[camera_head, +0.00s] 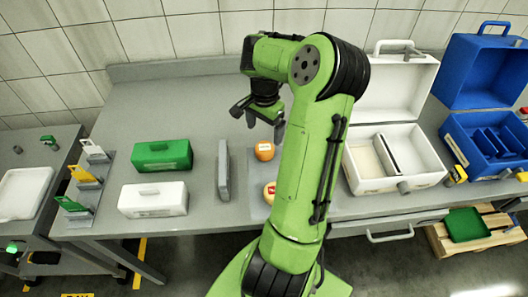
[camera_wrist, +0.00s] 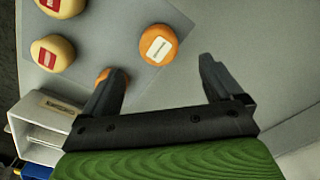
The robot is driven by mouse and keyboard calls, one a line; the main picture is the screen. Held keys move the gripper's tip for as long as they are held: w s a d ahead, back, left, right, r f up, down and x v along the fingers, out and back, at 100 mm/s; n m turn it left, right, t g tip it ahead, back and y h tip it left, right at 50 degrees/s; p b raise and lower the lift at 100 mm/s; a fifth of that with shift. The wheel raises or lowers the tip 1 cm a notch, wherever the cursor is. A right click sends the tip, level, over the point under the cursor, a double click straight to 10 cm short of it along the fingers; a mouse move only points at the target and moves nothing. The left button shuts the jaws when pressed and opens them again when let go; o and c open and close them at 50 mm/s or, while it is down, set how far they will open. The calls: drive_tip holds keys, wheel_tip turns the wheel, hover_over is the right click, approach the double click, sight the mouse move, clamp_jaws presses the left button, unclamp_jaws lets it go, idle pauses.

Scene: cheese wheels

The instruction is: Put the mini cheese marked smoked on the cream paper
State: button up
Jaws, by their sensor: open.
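An orange mini cheese with a pale label (camera_wrist: 158,45) lies just beyond and between my open fingers in the wrist view. An orange cheese also shows in the head view (camera_head: 264,151), below my gripper (camera_head: 258,118). My gripper (camera_wrist: 163,72) is open and empty, above the table. Two yellow cheeses with red labels, one (camera_wrist: 53,53) and another (camera_wrist: 66,5), lie to the left. A second orange cheese (camera_wrist: 103,75) is mostly hidden by the left finger. The label words are too small to read. A cream-coloured floor (camera_head: 364,162) shows in the white case's left compartment; whether it is paper I cannot tell.
The open white case (camera_head: 372,184) stands right of my arm, with an open blue case (camera_head: 485,176) farther right. A grey upright panel (camera_head: 223,172), a green box (camera_head: 162,154) and a white box (camera_head: 153,199) stand left. The table's back left is clear.

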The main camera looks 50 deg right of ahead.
sight(265, 147)
wheel_tip(265, 147, down, 8)
drive_tip(key=shift+r+b, duration=0.2)
drive_tip(key=shift+b, duration=0.55)
drive_tip(key=c, duration=1.3)
wheel_tip(265, 147, up, 10)
drive_tip(key=shift+s+r+p, duration=0.1)
drive_tip(key=shift+p, duration=1.15)
